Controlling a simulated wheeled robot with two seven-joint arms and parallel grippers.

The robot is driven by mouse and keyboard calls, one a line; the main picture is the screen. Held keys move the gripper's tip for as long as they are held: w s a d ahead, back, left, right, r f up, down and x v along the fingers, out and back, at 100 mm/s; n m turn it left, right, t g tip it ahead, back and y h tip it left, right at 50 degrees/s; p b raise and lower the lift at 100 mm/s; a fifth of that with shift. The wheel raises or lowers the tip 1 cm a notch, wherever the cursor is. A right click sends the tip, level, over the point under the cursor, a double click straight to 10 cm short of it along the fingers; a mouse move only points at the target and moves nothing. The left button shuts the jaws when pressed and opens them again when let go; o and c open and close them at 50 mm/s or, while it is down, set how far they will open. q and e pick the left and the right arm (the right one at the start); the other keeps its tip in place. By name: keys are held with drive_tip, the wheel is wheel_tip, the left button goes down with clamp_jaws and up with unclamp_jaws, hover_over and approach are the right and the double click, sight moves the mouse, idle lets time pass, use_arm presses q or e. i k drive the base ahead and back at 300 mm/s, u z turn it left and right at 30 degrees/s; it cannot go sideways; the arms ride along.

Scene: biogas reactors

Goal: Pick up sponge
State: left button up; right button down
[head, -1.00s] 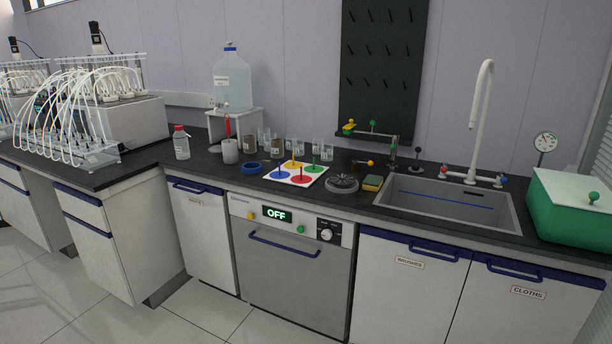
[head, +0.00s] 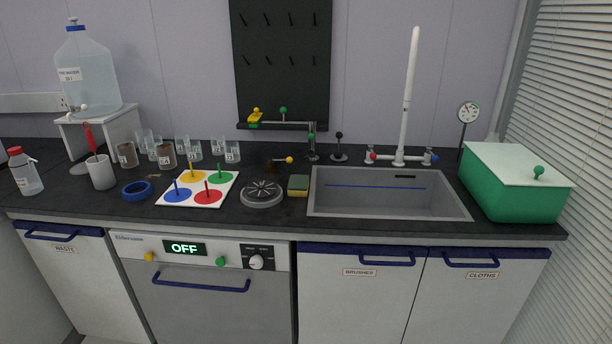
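The sponge (head: 298,186) is a small block with a yellowish top and a green side. It lies on the black counter just left of the sink (head: 385,192), and right of a grey round drain-like disc (head: 262,193). It looks free on its top and front. Neither of my grippers shows in the head view.
Left of the disc lies a white board with coloured pegs (head: 199,187), with several glass beakers behind. A tall white tap (head: 409,95) rises behind the sink. A green box with a pale lid (head: 512,181) stands at the right. The counter's front edge is clear.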

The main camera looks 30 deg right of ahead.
sight(298, 186)
drive_tip(key=z, duration=0.75)
drive_tip(key=i, duration=0.8)
drive_tip(key=z, duration=0.8)
